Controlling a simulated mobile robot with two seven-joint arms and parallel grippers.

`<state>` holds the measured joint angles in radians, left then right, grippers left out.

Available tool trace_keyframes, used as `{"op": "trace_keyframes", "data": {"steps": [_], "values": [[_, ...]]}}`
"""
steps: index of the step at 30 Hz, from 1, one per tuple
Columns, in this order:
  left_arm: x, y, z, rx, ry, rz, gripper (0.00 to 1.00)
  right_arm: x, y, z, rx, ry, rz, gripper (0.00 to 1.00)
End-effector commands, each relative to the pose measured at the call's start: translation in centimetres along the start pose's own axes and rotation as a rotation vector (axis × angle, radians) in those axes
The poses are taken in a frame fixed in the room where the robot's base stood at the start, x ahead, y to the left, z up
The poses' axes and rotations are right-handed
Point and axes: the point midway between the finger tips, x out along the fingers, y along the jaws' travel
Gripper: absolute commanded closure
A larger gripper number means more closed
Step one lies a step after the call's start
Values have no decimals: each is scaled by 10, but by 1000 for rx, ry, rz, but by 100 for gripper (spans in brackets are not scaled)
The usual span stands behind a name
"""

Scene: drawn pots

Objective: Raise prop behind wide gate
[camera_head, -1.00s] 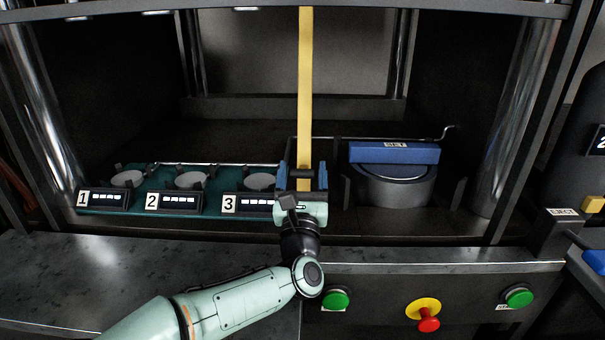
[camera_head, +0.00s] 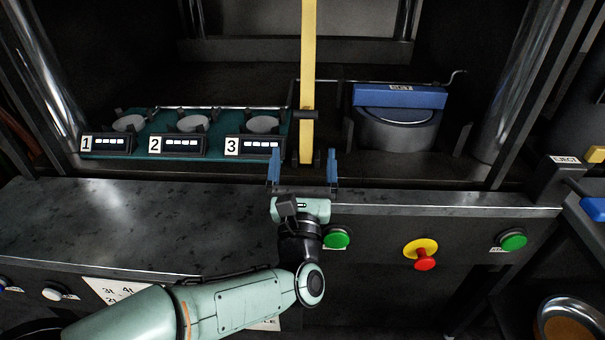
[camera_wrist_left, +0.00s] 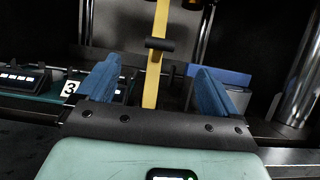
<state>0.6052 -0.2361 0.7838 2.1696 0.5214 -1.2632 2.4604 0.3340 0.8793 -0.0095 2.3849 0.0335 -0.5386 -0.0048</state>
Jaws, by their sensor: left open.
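The prop is a yellow upright bar (camera_head: 307,80) in the middle of the head view, standing vertical with a dark cross handle (camera_head: 306,115) near its lower end. It also shows in the left wrist view (camera_wrist_left: 153,75), with its dark handle (camera_wrist_left: 160,44) beyond the fingers. My left gripper (camera_head: 303,168) has two blue fingers, apart and empty, just in front of the bar's foot and below the handle. In the left wrist view the gripper (camera_wrist_left: 157,85) frames the bar between its fingers, with none touching it. I cannot pick out a gate for certain. My right gripper is not in view.
Left of the bar is a green rack (camera_head: 150,147) with numbered displays and round pale discs. Right of it stands a grey drum with a blue block (camera_head: 400,96) on top. Green buttons (camera_head: 337,238) and a red knob (camera_head: 425,263) are on the front panel.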

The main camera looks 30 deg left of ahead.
Motion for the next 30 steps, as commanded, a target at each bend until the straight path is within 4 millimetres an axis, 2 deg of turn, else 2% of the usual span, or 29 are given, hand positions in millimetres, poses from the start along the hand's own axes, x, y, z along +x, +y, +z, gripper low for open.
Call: {"op": "trace_keyframes", "data": {"steps": [3,8,30], "values": [[-17,-1,0,0,0,-2,6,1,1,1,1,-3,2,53],[-28,0,0,1,1,1,6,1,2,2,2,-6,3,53],[-29,0,0,1,1,0,6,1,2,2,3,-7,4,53]]}}
